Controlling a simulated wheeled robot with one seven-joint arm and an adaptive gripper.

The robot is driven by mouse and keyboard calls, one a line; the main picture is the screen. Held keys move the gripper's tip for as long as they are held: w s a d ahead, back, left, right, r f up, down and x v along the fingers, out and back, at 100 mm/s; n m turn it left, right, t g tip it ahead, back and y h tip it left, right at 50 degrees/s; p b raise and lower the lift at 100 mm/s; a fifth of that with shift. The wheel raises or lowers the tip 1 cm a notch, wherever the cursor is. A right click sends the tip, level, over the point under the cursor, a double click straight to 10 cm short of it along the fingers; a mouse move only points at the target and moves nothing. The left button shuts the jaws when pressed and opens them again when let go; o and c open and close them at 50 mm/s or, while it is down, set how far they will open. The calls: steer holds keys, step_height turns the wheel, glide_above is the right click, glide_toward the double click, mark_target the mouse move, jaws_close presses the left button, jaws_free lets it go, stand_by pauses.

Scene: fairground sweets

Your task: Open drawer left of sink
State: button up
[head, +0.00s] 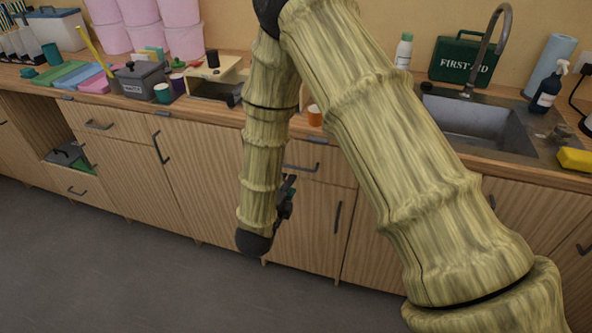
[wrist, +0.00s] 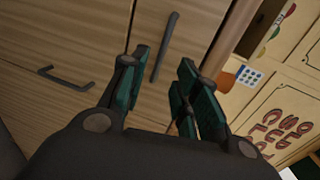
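The sink (head: 465,118) is set in the worktop at the right in the head view. The wooden drawer front (head: 335,165) left of it sits under the worktop, above a cupboard door, and looks shut. Its dark bar handle (head: 301,168) is level; in the tilted wrist view the handle (wrist: 165,47) runs steeply between the fingertips. My gripper (head: 288,196) is low in front of the cupboard fronts. In the wrist view my gripper (wrist: 160,78) is open, with its green-padded fingers apart and nothing between them. The handle lies ahead of the fingers, apart from them.
The cupboard door's handle (head: 338,217) is below the drawer; it also shows in the wrist view (wrist: 65,80). An orange cup (head: 314,116) stands on the worktop above. My arm hides part of the fronts. The grey floor (head: 130,270) in front is clear.

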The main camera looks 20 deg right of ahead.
mark_target(296, 168)
steer(key=p+x, duration=0.1)
steer(key=x, duration=0.9)
steer(key=shift+w+d+p, duration=0.2)
steer(key=shift+w+p, duration=0.15)
steer(key=shift+w, duration=0.05)
steer(key=shift+c, duration=0.3)
jaws_close()
